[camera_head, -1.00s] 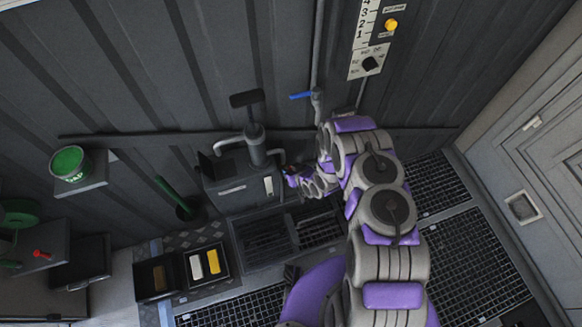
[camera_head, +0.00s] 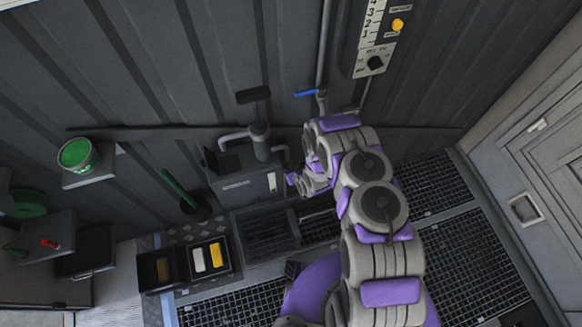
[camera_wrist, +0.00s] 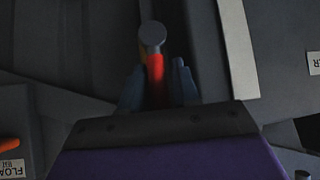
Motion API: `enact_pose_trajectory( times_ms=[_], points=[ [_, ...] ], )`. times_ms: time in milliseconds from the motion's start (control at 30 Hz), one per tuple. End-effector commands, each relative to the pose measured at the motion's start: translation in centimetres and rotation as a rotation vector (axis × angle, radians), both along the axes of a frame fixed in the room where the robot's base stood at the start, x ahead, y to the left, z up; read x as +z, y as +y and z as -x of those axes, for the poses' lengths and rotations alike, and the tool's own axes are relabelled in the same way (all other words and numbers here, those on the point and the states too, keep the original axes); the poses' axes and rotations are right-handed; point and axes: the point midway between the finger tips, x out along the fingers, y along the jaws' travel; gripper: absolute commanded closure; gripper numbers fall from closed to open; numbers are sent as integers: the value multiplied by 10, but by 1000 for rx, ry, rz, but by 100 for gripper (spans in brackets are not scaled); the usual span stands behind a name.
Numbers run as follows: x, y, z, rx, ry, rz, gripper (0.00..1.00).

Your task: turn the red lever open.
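In the wrist view a red lever (camera_wrist: 155,72) runs from a round grey cap (camera_wrist: 152,37) down between the two fingers of my gripper (camera_wrist: 157,86). The fingers stand on either side of the lever, with a narrow dark gap at the right finger. Its lower end is hidden by my gripper's body. In the head view my gripper (camera_head: 292,180) is at the right side of the grey pump box (camera_head: 236,184), where the lever cannot be made out.
A blue-handled valve (camera_head: 305,93) is on the wall pipe above my arm. Another small red handle (camera_head: 49,243) is on a box at far left. Open trays (camera_head: 210,262) and floor grating (camera_head: 480,255) lie below.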

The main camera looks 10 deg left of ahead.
Motion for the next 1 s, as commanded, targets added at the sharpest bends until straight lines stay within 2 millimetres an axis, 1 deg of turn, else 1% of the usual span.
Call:
enact_pose_trajectory(
  times_ms=[33,133,667,767,1000],
  points=[
    [0,0,0,0,1,1,64],
    [0,0,0,-1,1,0,55],
    [-1,-2,1,-1,12,-19,55],
    [-2,-5,-1,-2,31,-57,55],
    [-5,-14,-5,-6,103,-210,55]
  ],
)
